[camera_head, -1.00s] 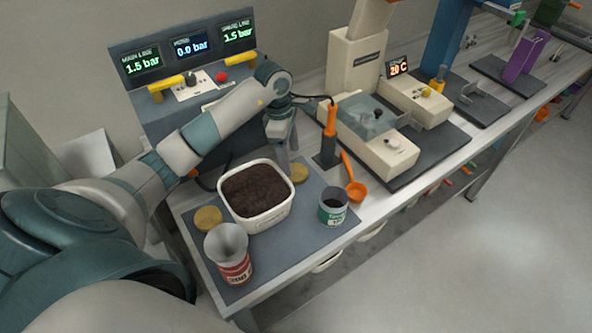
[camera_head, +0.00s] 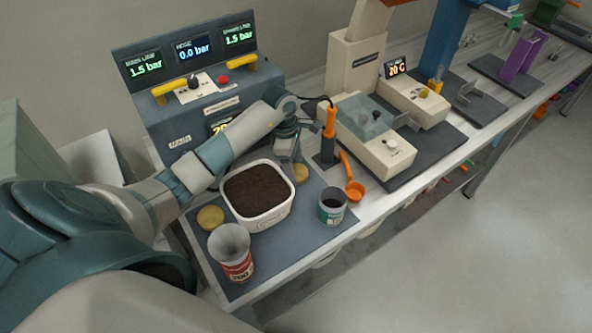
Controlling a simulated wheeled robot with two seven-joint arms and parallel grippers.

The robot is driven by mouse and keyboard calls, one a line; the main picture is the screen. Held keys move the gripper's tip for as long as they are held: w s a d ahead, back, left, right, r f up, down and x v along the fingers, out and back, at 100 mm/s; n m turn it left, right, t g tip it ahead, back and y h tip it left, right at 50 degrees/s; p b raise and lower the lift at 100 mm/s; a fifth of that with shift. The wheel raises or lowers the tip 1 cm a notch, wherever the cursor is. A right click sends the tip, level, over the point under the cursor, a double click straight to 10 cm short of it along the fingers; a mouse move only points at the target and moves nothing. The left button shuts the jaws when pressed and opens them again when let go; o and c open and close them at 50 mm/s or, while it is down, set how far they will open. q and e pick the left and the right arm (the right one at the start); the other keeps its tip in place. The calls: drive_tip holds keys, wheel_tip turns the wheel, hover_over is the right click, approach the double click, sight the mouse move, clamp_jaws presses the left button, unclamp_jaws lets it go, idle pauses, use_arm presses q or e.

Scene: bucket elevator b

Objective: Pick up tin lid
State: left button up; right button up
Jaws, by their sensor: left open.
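One gold tin lid (camera_head: 301,173) lies on the grey mat just right of the white tub, partly hidden behind the tub and my gripper. Another gold tin lid (camera_head: 210,217) lies flat on the mat at the tub's left. My left gripper (camera_head: 291,168) points down beside the right-hand lid, behind the tub's far right corner. It is open, with its fingertips partly hidden, and I cannot tell whether it touches the lid. My right gripper is not in view.
The white tub (camera_head: 262,213) holds dark soil. An open red-labelled tin (camera_head: 232,255) and a green-labelled tin (camera_head: 332,207) stand on the mat (camera_head: 290,250). An orange scoop (camera_head: 354,189) and an orange-handled tool (camera_head: 330,122) are to the right. A gauge console (camera_head: 205,100) stands behind.

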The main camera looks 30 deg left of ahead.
sight(295, 171)
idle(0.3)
use_arm(q)
drive_tip(key=c, duration=0.8)
drive_tip(key=shift+w+r+b, duration=0.1)
drive_tip(key=shift+r+b, duration=0.5)
drive_tip(key=shift+r, duration=0.2)
wheel_tip(295, 171, up, 2)
drive_tip(key=shift+r+b, duration=0.25)
drive_tip(key=shift+b, duration=0.45)
drive_tip(key=s+d+r+b, duration=0.1)
drive_tip(key=d+r+b, duration=0.1)
drive_tip(key=d, duration=0.3)
drive_tip(key=d+r+b, duration=0.1)
drive_tip(key=d+r, duration=0.4)
drive_tip(key=d, duration=0.1)
drive_tip(key=shift+s+d+b, duration=0.3)
drive_tip(key=shift+s+b, duration=0.05)
drive_tip(key=shift+s, duration=0.05)
